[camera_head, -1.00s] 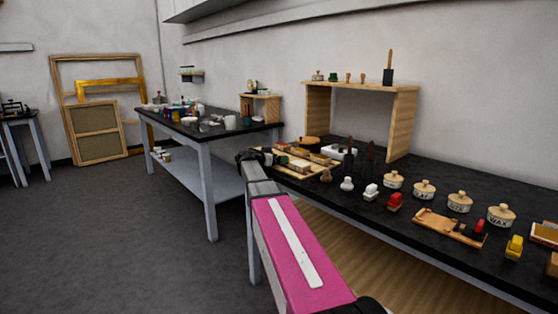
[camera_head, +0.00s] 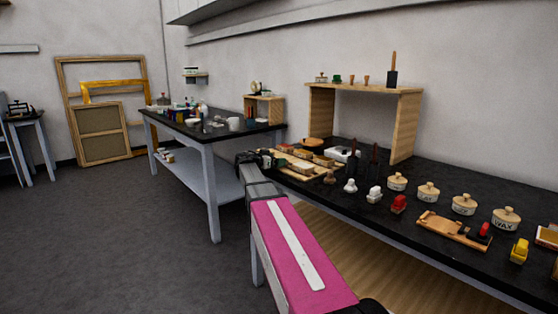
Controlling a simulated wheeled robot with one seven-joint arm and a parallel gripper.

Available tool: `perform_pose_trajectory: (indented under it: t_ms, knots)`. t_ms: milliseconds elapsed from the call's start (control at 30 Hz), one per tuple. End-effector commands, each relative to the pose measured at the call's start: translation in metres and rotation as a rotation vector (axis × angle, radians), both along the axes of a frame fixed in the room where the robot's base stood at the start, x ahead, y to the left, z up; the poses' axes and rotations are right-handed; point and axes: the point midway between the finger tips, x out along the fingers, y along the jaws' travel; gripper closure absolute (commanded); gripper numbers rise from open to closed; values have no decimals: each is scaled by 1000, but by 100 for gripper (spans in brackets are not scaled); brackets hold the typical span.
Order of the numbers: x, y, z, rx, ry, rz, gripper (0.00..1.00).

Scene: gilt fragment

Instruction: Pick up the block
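My arm, with a pink link, reaches forward to the left end of the near black workbench (camera_head: 345,210). My gripper (camera_head: 262,160) is at its far end, small and dark, by the bench's left edge; its fingers are too small to read. A wooden tray (camera_head: 277,170) with several small block-like pieces (camera_head: 300,166) lies just right of my gripper. I cannot tell which piece is the block, nor whether the gripper touches any. Other small items stand along the front: a white one (camera_head: 374,195), a red one (camera_head: 399,204) and a yellow one (camera_head: 519,250).
A wooden shelf (camera_head: 405,125) stands at the bench's back. Lidded pots (camera_head: 463,204) line the right, behind a wooden board (camera_head: 440,226). A second table (camera_head: 210,135) with jars is behind on the left. Frames (camera_head: 100,135) lean on the wall. The left floor (camera_head: 100,240) is clear.

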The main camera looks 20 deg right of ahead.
Motion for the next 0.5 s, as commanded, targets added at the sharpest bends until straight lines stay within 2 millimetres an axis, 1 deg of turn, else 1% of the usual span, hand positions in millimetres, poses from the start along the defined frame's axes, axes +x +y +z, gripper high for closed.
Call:
perform_pose_trajectory:
  t_ms: [33, 267, 500]
  knots:
    - [-4, 10, 0, 0, 0, 3, 33]
    - [-18, 47, 0, -1, -1, 3, 33]
    - [-33, 89, 0, -1, -1, 3, 33]
